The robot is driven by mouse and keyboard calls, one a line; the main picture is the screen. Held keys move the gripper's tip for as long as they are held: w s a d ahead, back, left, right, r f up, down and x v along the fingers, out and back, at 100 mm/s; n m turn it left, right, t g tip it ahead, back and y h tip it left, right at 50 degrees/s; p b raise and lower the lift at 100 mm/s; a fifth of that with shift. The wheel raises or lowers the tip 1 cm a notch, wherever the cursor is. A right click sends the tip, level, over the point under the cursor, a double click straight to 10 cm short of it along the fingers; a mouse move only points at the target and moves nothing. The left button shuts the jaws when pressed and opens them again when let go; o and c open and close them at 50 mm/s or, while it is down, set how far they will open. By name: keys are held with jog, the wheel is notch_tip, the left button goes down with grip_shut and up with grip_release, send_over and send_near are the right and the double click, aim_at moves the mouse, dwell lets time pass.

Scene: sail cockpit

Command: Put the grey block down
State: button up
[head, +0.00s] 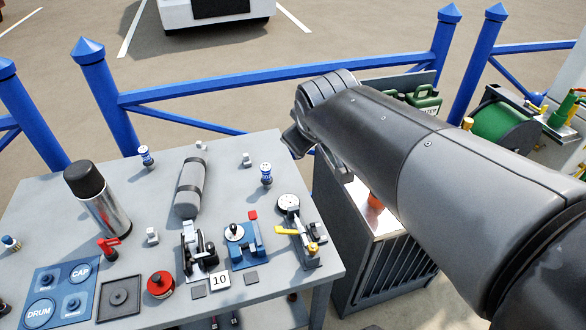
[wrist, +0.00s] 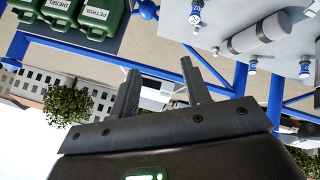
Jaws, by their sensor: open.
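My gripper (head: 298,143) is raised beside the grey table's far right corner. In the wrist view its two dark fingers (wrist: 160,85) stand apart with nothing between them. Small light-grey blocks rest on the table: one near the far edge (head: 201,146), one right of the grey roll (head: 247,160), and one left of the roll's near end (head: 153,236). I cannot tell which of them is the task's grey block. None touches my gripper.
The table (head: 225,140) also carries a flask (head: 98,198), the strapped grey roll (head: 190,188), a blue-based device (head: 244,243) and a round-topped device (head: 297,230). A blue railing (head: 200,88) runs behind. Green cans (head: 425,102) stand beyond my arm.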

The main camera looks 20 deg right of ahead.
jog(key=s+a+f+m+g+y, duration=0.1)
jog(key=s+a+f+m, duration=0.1)
jog(key=s, duration=0.4)
jog(key=s+a+f+m+g, duration=0.1)
jog(key=s+f+m, duration=0.2)
jog(key=s, duration=0.3)
jog(key=shift+s+a+f+g+y, duration=0.2)
jog(key=shift+s+a+g+y, duration=0.2)
jog(key=shift+o, duration=0.6)
